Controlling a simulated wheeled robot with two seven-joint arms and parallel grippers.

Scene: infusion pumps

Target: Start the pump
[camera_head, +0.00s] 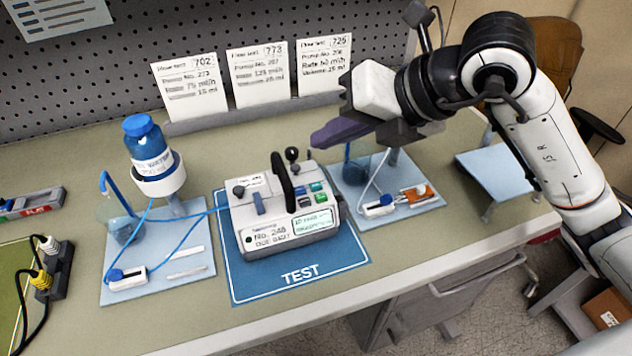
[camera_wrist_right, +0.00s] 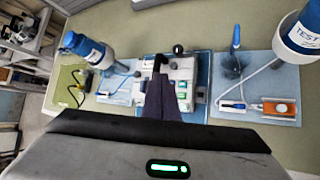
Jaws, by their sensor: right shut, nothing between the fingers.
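The white pump (camera_head: 262,236) stands on the blue TEST mat (camera_head: 250,285), labelled No. 248. It has a lit greenish screen (camera_head: 312,223), small green buttons (camera_head: 318,187), a black handle (camera_head: 281,177) and knobs on top. My right gripper (camera_head: 322,138) is shut and empty, its dark fingers above and behind the pump's right side, apart from it. In the right wrist view the shut fingers (camera_wrist_right: 160,92) cover part of the pump (camera_wrist_right: 182,73). My left gripper is not in view.
A blue bottle (camera_head: 148,150) on a stand with tubing is left of the pump. Another light-blue board (camera_head: 425,205) with a clamp and tubing is at right. Three cards (camera_head: 260,75) stand behind. A power strip (camera_head: 52,268) is far left. The bench's front edge is clear.

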